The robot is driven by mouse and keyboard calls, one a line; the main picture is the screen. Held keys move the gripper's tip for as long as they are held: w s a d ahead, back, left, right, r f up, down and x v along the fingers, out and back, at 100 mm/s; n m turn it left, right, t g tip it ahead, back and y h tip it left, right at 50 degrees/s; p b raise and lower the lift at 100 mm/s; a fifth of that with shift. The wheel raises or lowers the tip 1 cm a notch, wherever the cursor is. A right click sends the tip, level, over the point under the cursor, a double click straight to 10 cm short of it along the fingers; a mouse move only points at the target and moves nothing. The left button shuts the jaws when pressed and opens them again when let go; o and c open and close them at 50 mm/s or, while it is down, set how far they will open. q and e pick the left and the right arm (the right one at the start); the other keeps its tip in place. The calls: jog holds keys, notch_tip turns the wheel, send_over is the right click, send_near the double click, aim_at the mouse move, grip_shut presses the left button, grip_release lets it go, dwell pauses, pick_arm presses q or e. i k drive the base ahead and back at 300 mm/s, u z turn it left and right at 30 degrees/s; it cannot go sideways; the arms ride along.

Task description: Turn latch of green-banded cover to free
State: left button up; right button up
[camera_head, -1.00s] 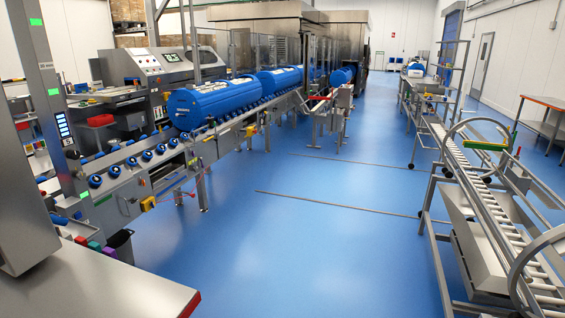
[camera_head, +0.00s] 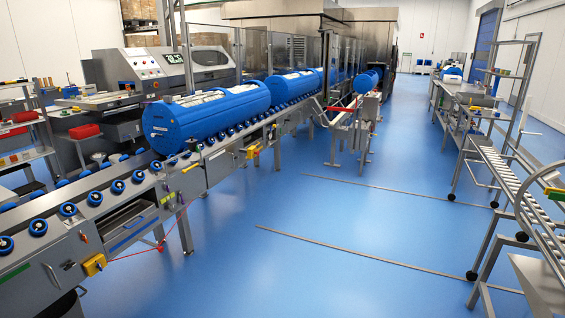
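Neither of my grippers shows in the head view. Large blue tubs lie along the roller conveyor (camera_head: 225,158): a near one (camera_head: 205,115) with a whitish top, and a second (camera_head: 292,84) behind it. A smaller blue drum (camera_head: 368,80) stands farther back beside the metal enclosure. A green-banded cover cannot be made out for certain. A bar with a green part and a yellow part (camera_head: 555,192) sits on the right-hand rack, cut by the picture edge. No latch can be made out at this distance.
The blue floor (camera_head: 330,215) between the conveyor and the right-hand roller rack (camera_head: 510,180) is open, with thin metal strips (camera_head: 350,255) across it. A yellow box (camera_head: 94,265) juts from the conveyor's near side. A grey machine (camera_head: 195,68) stands behind the conveyor.

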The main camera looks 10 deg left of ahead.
aim_at(69, 266)
jog(key=i, duration=0.55)
jog(key=u, duration=1.5)
jog(key=i, duration=0.9)
jog(key=z, duration=0.7)
jog(key=i, duration=1.2)
jog(key=u, duration=0.85)
jog(key=i, duration=0.5)
jog(key=u, duration=0.35)
